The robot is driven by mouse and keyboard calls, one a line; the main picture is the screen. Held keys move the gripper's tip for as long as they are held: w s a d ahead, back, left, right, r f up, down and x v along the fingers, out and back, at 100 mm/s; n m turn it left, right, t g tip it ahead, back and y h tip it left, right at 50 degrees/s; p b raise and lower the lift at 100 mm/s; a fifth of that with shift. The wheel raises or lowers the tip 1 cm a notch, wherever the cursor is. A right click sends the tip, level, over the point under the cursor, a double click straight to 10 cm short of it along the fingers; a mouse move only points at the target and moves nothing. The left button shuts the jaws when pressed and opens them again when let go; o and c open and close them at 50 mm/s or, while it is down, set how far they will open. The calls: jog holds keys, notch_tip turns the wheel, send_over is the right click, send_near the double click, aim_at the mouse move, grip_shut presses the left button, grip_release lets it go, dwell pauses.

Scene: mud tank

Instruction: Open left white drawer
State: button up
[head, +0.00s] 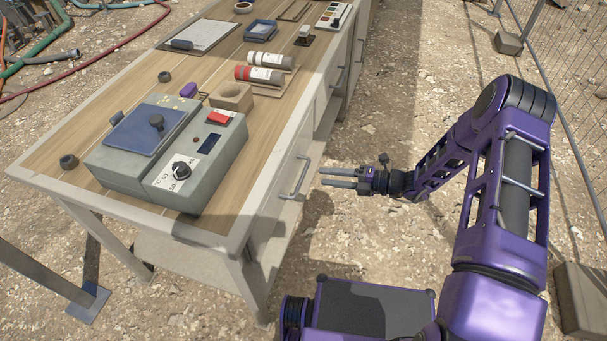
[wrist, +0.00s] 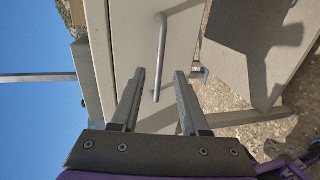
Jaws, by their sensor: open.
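The left white drawer (head: 270,212) is in the side of the workbench nearest my arm, and it looks closed. Its grey bar handle (head: 298,180) stands out from the front. My gripper (head: 322,176) is open and empty, with its two fingers pointing at the handle and a small gap before it. In the wrist view the drawer front (wrist: 130,38) fills the upper middle. The handle (wrist: 161,50) runs lengthwise there, its near end in line with the space between the fingertips (wrist: 159,72).
The wooden workbench top (head: 75,140) carries a grey control box (head: 199,170), red and white cylinders (head: 262,75) and other small items. A second handle (head: 338,76) is farther along the bench. A mesh fence (head: 560,90) stands right.

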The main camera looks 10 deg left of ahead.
aim_at(304, 173)
jog(key=x, duration=0.8)
jog(key=shift+c, duration=0.3)
grip_shut()
jog(key=shift+d, duration=0.1)
dwell(0.9)
